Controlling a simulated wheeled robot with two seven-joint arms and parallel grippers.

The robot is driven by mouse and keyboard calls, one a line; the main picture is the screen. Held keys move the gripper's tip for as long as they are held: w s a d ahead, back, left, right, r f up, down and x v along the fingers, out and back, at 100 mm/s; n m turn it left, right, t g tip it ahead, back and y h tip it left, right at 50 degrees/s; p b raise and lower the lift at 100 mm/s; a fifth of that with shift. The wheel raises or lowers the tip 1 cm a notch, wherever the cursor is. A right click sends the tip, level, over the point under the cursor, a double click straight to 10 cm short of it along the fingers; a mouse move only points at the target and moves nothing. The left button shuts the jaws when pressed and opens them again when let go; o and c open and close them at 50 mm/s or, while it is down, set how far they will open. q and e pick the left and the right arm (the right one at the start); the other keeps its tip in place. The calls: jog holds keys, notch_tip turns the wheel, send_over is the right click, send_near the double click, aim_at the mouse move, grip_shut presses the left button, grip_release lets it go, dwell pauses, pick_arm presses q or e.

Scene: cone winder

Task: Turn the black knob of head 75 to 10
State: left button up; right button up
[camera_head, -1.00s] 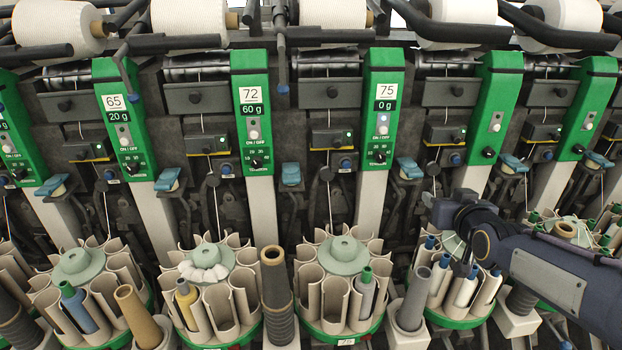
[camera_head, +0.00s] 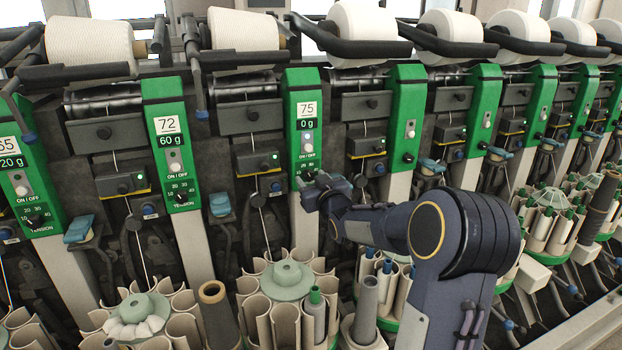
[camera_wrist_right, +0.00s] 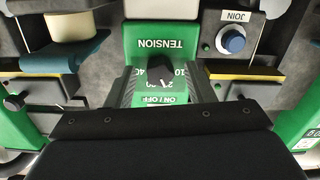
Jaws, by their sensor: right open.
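Head 75 is a green panel (camera_head: 300,88) with a "75" label and a "0 g" display. Its black knob (camera_wrist_right: 160,70) shows in the right wrist view, upside down, on the tension dial with 10, 20 and 40 visible around it. I cannot read the exact setting. In the head view the knob is mostly hidden behind my right gripper (camera_head: 312,187), which is at the lower end of the panel. In the wrist view my right gripper (camera_wrist_right: 160,90) is open, with a grey finger on either side of the knob; contact cannot be told. My left gripper is out of view.
Head 72 (camera_head: 168,135) stands to the left, with more green heads to the right. A blue join button (camera_wrist_right: 232,41) is beside the panel. Bobbin magazines (camera_head: 287,285) stand below, and yarn cones (camera_head: 242,30) are above.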

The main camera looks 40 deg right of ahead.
jog(key=shift+w+d, duration=0.1)
jog(key=shift+w, duration=0.15)
jog(key=shift+c, duration=0.2)
jog(key=c, duration=1)
jog(key=shift+o, duration=0.2)
jog(key=shift+f+n+b, duration=0.2)
jog(key=shift+n+b, duration=0.3)
jog(key=shift+b, duration=0.5)
jog(key=n+b, duration=0.4)
jog(key=b, duration=0.2)
jog(key=shift+n, duration=0.4)
jog(key=shift+r+n+b, duration=0.15)
jog(key=shift+n+b, duration=1.45)
jog(key=shift+n, duration=0.4)
jog(key=shift+r, duration=0.1)
